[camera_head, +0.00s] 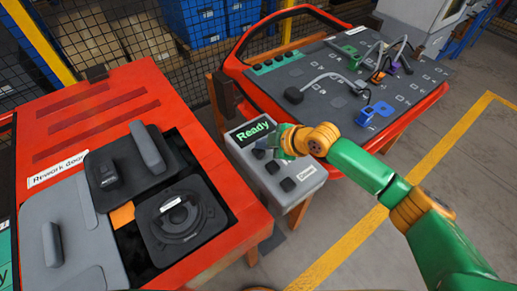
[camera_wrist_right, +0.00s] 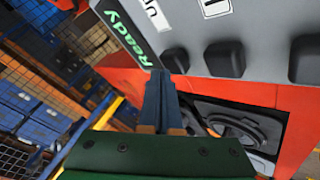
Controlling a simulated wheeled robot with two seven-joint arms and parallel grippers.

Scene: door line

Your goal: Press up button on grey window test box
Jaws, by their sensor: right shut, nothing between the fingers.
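The grey window test box (camera_head: 312,184) stands between the two red benches, with a green "Ready" display (camera_head: 252,132) on its top. Several dark buttons sit on it, including one near the middle (camera_head: 272,167) and one toward the front (camera_head: 288,184). In the right wrist view the box (camera_wrist_right: 275,20) fills the upper right, and a dark button (camera_wrist_right: 175,57) lies just beyond my fingertips. My right gripper (camera_head: 268,145) is shut and empty over the display end of the box. Its fingertips also show in the wrist view (camera_wrist_right: 160,76). I cannot tell whether they touch that button. My left gripper is out of view.
A red bench (camera_head: 215,195) with dark door parts stands at the left. Another red-edged bench (camera_head: 420,107) with a grey top, cables and connectors stands behind right. Mesh fencing and blue crates (camera_head: 195,22) are at the back. The floor at the right is clear.

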